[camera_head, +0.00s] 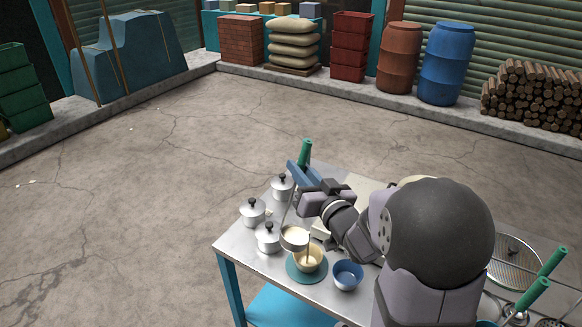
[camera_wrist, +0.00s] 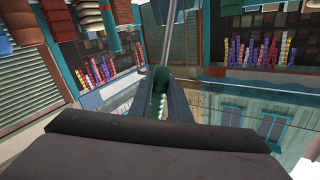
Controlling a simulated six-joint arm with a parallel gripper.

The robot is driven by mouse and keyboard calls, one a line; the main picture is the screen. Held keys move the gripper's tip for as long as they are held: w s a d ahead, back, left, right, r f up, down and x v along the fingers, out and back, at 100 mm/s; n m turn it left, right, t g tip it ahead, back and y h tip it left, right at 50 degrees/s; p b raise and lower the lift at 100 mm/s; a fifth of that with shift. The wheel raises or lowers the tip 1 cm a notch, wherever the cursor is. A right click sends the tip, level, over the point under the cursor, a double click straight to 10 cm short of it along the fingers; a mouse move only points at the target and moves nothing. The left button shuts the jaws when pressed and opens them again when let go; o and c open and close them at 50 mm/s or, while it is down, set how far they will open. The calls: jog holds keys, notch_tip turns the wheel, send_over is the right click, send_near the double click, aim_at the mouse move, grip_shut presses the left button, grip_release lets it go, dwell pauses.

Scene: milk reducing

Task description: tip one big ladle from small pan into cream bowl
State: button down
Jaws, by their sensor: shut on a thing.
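My gripper (camera_head: 302,174) is shut on the green handle (camera_head: 305,149) of a big ladle; the handle also shows between the fingers in the wrist view (camera_wrist: 158,96), with the metal shaft (camera_wrist: 168,38) beyond it. The ladle's round metal bowl (camera_head: 290,245) hangs low over the cream bowl (camera_head: 310,269), tilted toward it. A thin brownish stream appears to run from the ladle down into the cream bowl. The cream bowl stands on a round teal mat (camera_head: 293,272) and shows pale content. I cannot make out the small pan; my arm covers part of the table.
A blue bowl (camera_head: 347,275) stands right of the cream bowl. Lidded metal pots (camera_head: 253,212) stand close on the left. A wide lidded pan (camera_head: 515,258) and more green-handled tools (camera_head: 551,262) are at the right. The table's front-left edge (camera_head: 226,254) is near.

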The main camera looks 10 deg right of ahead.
jog(key=w+d+f+m, duration=0.1)
jog(key=d+f+m, duration=0.6)
jog(key=d, duration=0.2)
jog(key=w+d+f+m+p, duration=0.1)
jog(key=w+d+f+m, duration=0.1)
jog(key=d+f+m, duration=0.4)
jog(key=d+f, duration=0.1)
jog(key=d, duration=0.2)
jog(key=shift+w+m, duration=0.3)
jog(key=shift+m, duration=0.1)
dwell(0.8)
jog(key=shift+a, duration=0.1)
dwell(0.3)
jog(key=a+r+n+p, duration=0.3)
jog(key=r+p, duration=0.3)
jog(key=shift+s+n, duration=0.3)
jog(key=shift+s, duration=0.1)
jog(key=shift+a, duration=0.1)
